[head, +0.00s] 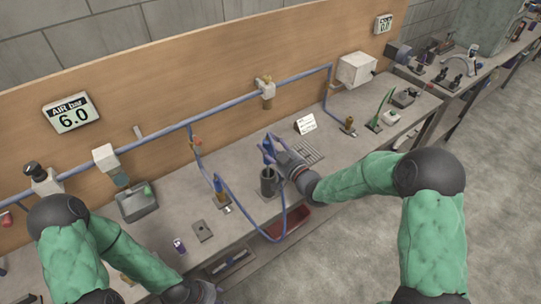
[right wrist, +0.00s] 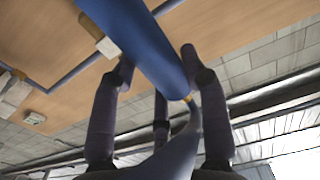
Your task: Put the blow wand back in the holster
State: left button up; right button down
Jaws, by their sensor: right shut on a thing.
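The blue blow wand (head: 267,147) is in my right gripper (head: 277,152), above the dark upright holster cup (head: 268,184) on the bench. The wand's lower end is close to the cup's mouth; I cannot tell whether it is inside. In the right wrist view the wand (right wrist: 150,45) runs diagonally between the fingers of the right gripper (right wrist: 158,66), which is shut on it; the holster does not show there. A blue hose (head: 284,222) hangs in a loop over the bench's front edge. My left gripper (head: 204,293) is at the bottom edge, partly cut off.
A brass-based hose fitting (head: 221,196) stands left of the holster. A white card (head: 305,123) and a slotted plate (head: 309,151) lie to its right. A red bin (head: 288,223) is below the bench edge. A blue pipe (head: 150,137) runs along the back board.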

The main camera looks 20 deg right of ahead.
aim_at(271, 154)
jog(key=shift+f, duration=2.2)
jog(key=shift+b, duration=0.3)
jog(key=c, duration=0.6)
grip_release()
jog(key=shift+c, duration=0.2)
jog(key=shift+s+r, duration=0.1)
